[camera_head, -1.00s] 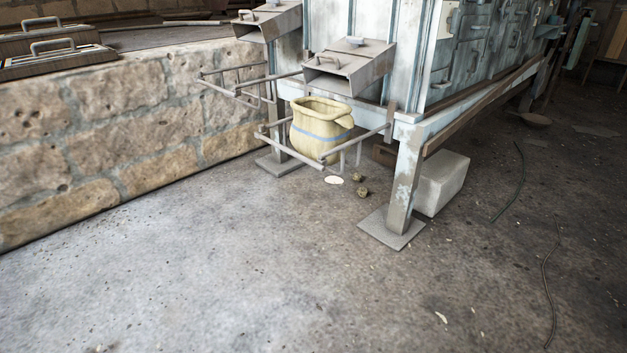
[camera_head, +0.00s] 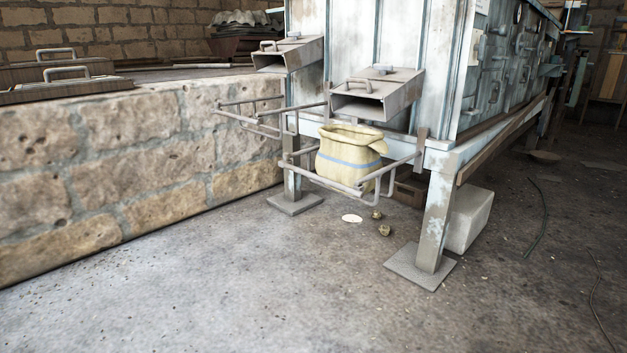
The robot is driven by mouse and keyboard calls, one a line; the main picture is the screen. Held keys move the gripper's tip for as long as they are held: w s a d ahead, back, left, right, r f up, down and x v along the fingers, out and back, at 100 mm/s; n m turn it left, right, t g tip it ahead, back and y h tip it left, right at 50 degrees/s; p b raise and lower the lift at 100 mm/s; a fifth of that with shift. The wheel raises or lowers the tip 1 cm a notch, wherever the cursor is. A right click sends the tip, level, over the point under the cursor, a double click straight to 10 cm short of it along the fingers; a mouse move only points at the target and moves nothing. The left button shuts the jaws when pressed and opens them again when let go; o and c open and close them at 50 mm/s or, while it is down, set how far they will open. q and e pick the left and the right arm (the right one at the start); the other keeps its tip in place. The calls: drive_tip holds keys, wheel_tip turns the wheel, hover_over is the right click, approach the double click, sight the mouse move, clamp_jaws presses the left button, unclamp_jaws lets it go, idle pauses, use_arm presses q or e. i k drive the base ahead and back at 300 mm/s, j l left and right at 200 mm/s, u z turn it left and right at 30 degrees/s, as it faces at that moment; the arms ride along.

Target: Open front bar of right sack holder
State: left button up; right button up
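The right sack holder (camera_head: 405,161) is a grey metal frame below the right chute (camera_head: 375,95) of the pale blue machine. Its front bar (camera_head: 330,184) runs across the front of a yellow sack (camera_head: 343,166) with a blue stripe. The sack sits inside the frame with its mouth open under the chute. The left sack holder (camera_head: 262,128) is a similar frame below the left chute (camera_head: 289,55), and I see no sack in it. Neither of my grippers shows in the head view.
A stone block wall (camera_head: 120,165) runs along the left. The machine's front leg (camera_head: 436,215) stands on a flat plate (camera_head: 420,266) at right of the holder. Small lumps (camera_head: 384,230) lie on the floor below the sack. The concrete floor (camera_head: 200,300) in front is mostly clear.

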sight(288, 165)
drive_tip(key=i+j, duration=0.25)
drive_tip(key=i+j+z, duration=0.15)
drive_tip(key=j, duration=0.25)
drive_tip(key=i+j, duration=0.3)
drive_tip(key=i+j+z, duration=0.1)
drive_tip(key=j, duration=0.35)
drive_tip(key=i+j, duration=0.3)
drive_tip(key=i+j+z, duration=0.15)
drive_tip(key=j, duration=0.3)
drive_tip(key=i+j, duration=0.25)
drive_tip(key=j, duration=0.15)
drive_tip(key=l+z, duration=0.05)
